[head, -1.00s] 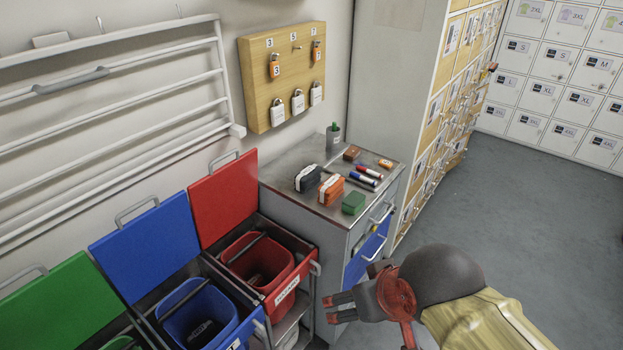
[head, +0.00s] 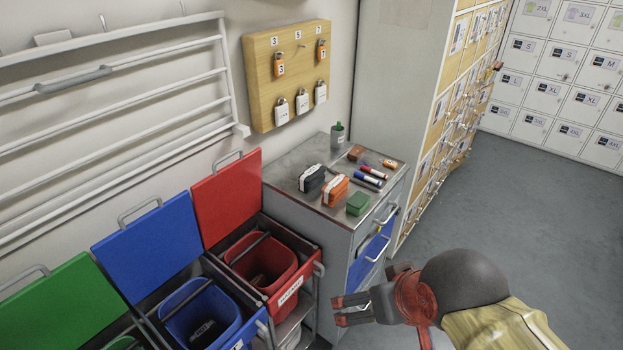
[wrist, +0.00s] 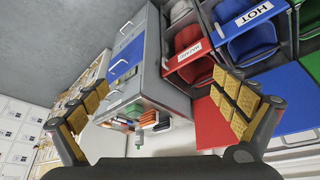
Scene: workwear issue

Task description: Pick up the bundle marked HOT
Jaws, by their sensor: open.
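Two banded bundles lie on the grey cabinet top (head: 290,166) in the head view: a dark one (head: 311,180) and an orange one (head: 335,190). Both have pale bands whose writing is too small to read, so I cannot tell which bundle says HOT. My gripper (head: 339,310) is open and empty, low in front of the cabinet, apart from the bundles. In the wrist view its two fingers (wrist: 161,88) stand wide apart with the cabinet beyond.
Red (head: 289,255), blue (head: 205,307) and green-lidded (head: 50,308) bins stand left. Lockers rise behind right; floor at right is clear.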

